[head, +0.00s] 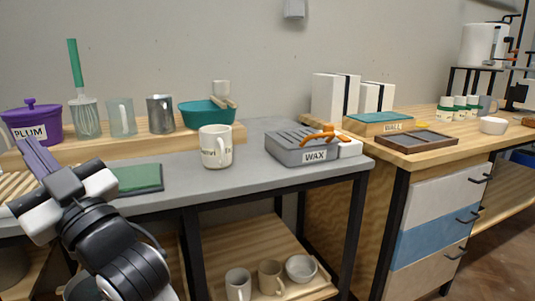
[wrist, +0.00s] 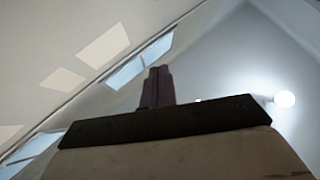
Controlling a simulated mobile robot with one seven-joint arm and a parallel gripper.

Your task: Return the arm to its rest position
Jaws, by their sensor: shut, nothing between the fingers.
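My gripper (head: 37,157) is at the left of the head view, on my raised black and white arm. Its purple-grey fingers point up and to the left, in front of the bench and near the purple pot. In the wrist view the fingers (wrist: 158,88) are together and hold nothing. Behind them that view shows only the ceiling, skylights and a round lamp.
A grey bench (head: 263,178) carries a cream mug (head: 216,147), a green pad (head: 138,178) and a grey WAX box (head: 300,146). A purple PLUM pot (head: 32,121) stands behind my gripper. A wooden cabinet (head: 400,150) stands right. Bare bench top lies around the mug.

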